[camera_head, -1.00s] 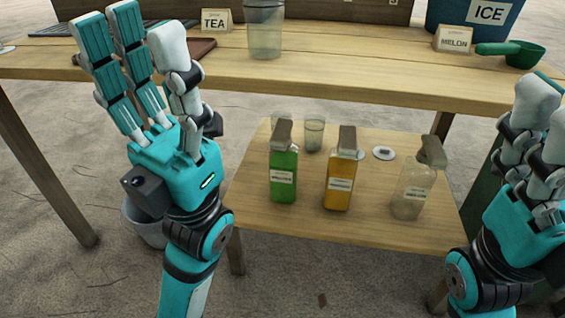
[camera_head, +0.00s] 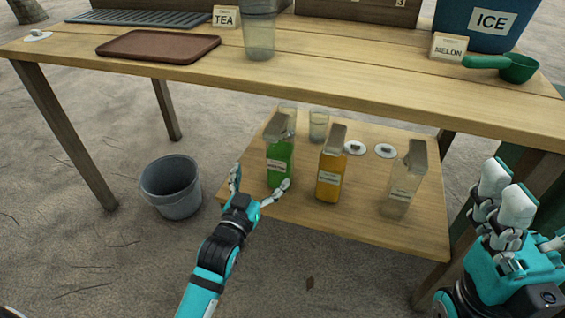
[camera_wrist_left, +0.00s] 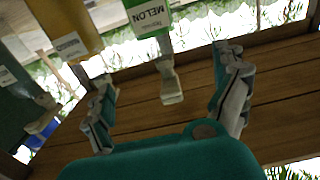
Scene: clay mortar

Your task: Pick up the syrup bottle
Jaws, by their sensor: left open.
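Three bottles with labels and grey tops stand upright on the low shelf: green (camera_head: 279,155), orange (camera_head: 330,180) and clear (camera_head: 398,195). I cannot tell from the head view which label says syrup. My left gripper (camera_head: 261,178) is open and empty, low at the near side of the green bottle, one finger left of it and one across its lower right front. My right gripper (camera_head: 505,205) is at the right edge, away from the bottles.
Clear glasses (camera_head: 319,124) and white discs (camera_head: 385,151) sit behind the bottles on the low shelf (camera_head: 330,222). The table (camera_head: 340,85) overhangs the shelf's back and carries a brown tray (camera_head: 158,45), a MELON box and a green scoop. A grey bucket (camera_head: 172,186) stands on the sand to the left.

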